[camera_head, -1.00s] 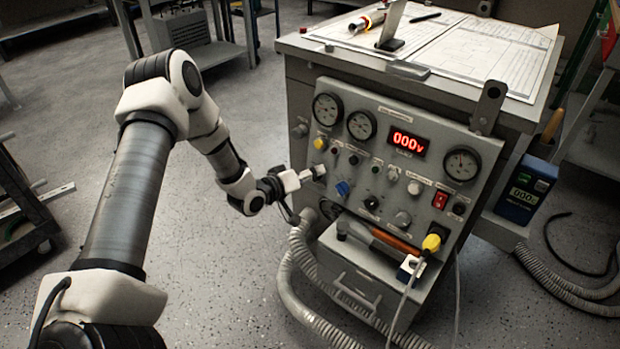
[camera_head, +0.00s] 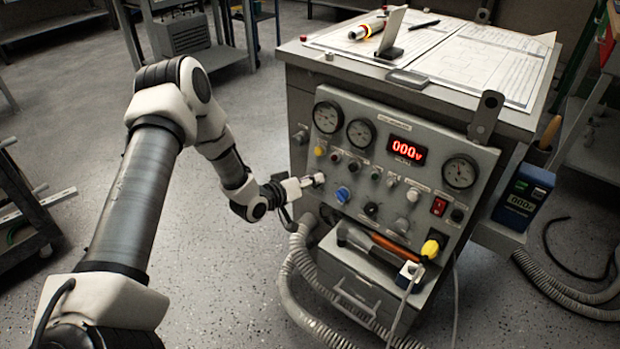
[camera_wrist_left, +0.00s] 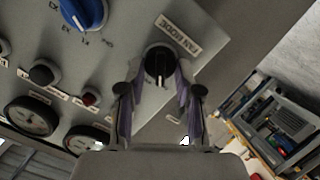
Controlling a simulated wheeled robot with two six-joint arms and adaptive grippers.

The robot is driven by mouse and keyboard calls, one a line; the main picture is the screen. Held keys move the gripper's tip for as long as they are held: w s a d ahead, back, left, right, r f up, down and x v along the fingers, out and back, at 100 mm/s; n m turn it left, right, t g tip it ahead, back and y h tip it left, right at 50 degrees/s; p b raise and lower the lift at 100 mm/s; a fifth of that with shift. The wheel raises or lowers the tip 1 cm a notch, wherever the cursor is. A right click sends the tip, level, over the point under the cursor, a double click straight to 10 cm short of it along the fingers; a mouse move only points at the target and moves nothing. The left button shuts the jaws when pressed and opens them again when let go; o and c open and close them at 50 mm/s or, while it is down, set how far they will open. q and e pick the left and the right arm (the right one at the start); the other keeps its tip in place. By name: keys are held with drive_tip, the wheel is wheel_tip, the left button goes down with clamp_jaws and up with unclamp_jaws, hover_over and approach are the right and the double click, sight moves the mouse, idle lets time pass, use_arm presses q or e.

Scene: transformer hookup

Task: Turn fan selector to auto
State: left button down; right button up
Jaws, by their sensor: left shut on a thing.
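My right gripper is in neither current view.
A blue knob (camera_head: 343,194) sits just right of my left gripper, with several buttons and dials around it. A red display (camera_head: 407,151) reads 000V. A hammer with an orange handle (camera_head: 395,245) lies on the ledge below. A grey corrugated hose (camera_head: 300,275) hangs underneath.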

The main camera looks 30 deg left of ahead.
use_arm(q)
drive_tip(key=shift+d+r+m+y+p, duration=0.15)
drive_tip(key=shift+m+y+p, duration=0.2)
drive_tip(key=shift+m+p, duration=0.95)
drive_tip(key=shift+d+m+y+p, duration=0.1)
drive_tip(key=shift+m+y+p, duration=0.25)
drive_tip(key=shift+m+p, duration=0.95)
drive_tip(key=shift+m+b, duration=0.45)
drive_tip(key=shift+m, duration=0.05)
drive_tip(key=c, duration=0.8)
unclamp_jaws()
drive_tip(key=d+v, duration=0.1)
drive_tip(key=v, duration=1)
drive_tip(key=shift+s+a, duration=0.45)
